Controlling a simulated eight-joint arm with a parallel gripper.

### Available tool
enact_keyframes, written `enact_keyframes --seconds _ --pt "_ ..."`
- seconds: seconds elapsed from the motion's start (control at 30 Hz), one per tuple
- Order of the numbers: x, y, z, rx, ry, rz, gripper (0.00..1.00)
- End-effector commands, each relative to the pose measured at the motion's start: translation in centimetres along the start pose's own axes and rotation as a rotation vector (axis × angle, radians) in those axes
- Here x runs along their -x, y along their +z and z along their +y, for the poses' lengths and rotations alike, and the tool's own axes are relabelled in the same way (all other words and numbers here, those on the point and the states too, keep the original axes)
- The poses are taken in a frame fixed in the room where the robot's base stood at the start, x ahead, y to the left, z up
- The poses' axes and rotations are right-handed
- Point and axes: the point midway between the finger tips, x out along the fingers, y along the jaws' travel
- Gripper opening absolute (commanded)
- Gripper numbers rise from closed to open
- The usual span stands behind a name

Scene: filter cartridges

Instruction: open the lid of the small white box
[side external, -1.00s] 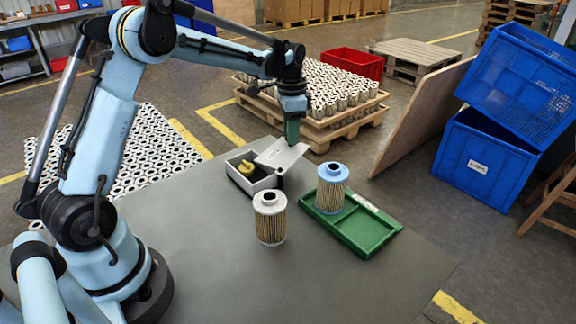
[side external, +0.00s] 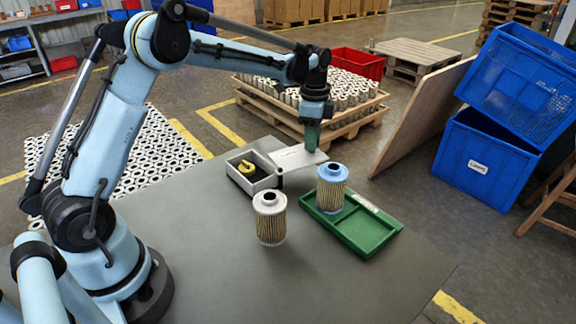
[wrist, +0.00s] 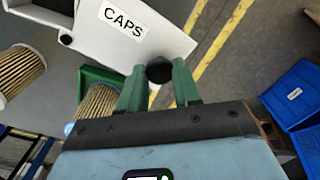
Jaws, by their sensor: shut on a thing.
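The small white box (side external: 262,184) stands on the grey table, its inside largely uncovered, with a yellow object (side external: 247,167) in it. Its flat white lid (side external: 290,158) is swung out to the right and still joins the box near its right corner. In the wrist view the lid (wrist: 165,22) carries a "CAPS" label. My gripper (side external: 312,149) is over the lid's far right end. In the wrist view my gripper's green fingers (wrist: 159,75) are shut on the lid's black knob (wrist: 159,69).
A white-topped filter cartridge (side external: 270,222) stands in front of the box. A blue-topped cartridge (side external: 332,190) stands in the green tray (side external: 372,237), close to the lid's right end. The table's front middle is clear. Blue crates (side external: 487,160) stand beyond the table at right.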

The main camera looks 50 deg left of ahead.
Motion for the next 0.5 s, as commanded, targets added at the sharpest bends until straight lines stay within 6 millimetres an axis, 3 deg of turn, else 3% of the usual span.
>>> enact_keyframes --seconds 0.33,0.37,0.5 --pt "-0.01 -0.05 0.04 -0.002 0.000 0.001 0.00" --pt "-0.01 -0.05 0.04 -0.002 0.000 0.001 0.34" --pt "-0.01 -0.04 0.04 -0.002 0.001 0.000 0.56"
